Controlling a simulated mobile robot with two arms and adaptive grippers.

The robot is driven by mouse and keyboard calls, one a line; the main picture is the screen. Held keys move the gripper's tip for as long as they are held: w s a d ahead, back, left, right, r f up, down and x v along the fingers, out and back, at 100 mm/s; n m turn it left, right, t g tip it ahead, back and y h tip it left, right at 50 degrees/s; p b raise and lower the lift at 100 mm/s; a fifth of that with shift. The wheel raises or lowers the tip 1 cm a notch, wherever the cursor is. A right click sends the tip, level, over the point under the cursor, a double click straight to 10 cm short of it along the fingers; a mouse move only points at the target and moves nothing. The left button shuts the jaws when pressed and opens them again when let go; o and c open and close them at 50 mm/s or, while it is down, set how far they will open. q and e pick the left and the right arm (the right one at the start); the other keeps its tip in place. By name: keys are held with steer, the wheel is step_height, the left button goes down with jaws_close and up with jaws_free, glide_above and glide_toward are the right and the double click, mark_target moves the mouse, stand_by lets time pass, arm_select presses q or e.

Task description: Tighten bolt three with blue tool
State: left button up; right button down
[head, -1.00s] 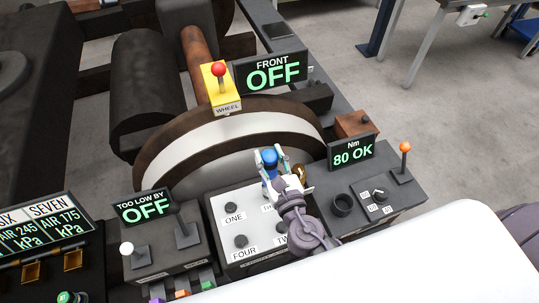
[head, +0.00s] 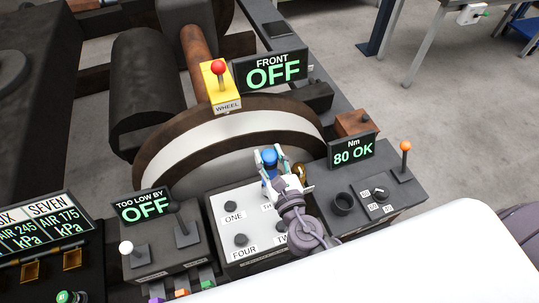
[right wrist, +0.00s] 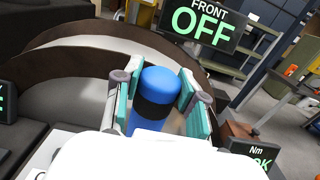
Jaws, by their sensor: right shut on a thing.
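The blue tool (head: 269,158) stands upright over the upper right part of the white bolt plate (head: 222,203). My right gripper (head: 271,164) is shut on it; in the right wrist view the tool (right wrist: 158,82) shows a blue top and a black band between the two finger pads. The tool's lower end and the bolt under it are hidden by the gripper. The label there is mostly covered. Bolt one (head: 231,206) and bolt four (head: 241,240) show on the plate. The Nm display (head: 353,151) reads 80 OK. My left gripper is not in view.
A dark socket holder (head: 343,204) and an orange-knobbed lever (head: 405,147) stand right of the plate. A brass-coloured piece (head: 300,173) is close beside the gripper. The FRONT display (head: 270,72) reads OFF, as does the TOO LOW BY display (head: 144,207). A yellow WHEEL box (head: 217,88) stands behind.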

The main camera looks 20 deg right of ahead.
mark_target(272, 170)
steer(key=shift+s+f+b, duration=0.1)
steer(key=shift+f+b, duration=1.15)
steer(key=shift+f, duration=0.25)
stand_by(2.5)
steer(key=shift+r+p, duration=3.55)
steer(key=shift+r, duration=0.1)
